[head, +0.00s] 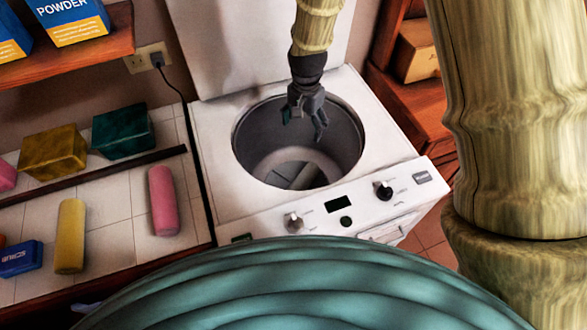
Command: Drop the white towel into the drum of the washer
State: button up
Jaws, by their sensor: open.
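The white top-loading washer (215,160) stands at the centre with its lid (240,50) raised. Its round metal drum (345,150) is open to view. My gripper (305,119) hangs over the far part of the drum opening, pointing down, with its fingers apart and nothing between them. Folded-looking grey-white shapes (291,175) lie at the drum's bottom. I cannot tell whether they are the white towel or part of the drum. No other white towel shows in view.
Powder boxes (70,20) sit on a shelf above. A wooden shelf with a box (418,50) stands at right.

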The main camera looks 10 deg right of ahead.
notch_tip(320, 180, up, 12)
jog(key=shift+f, duration=0.2)
dwell(0.4)
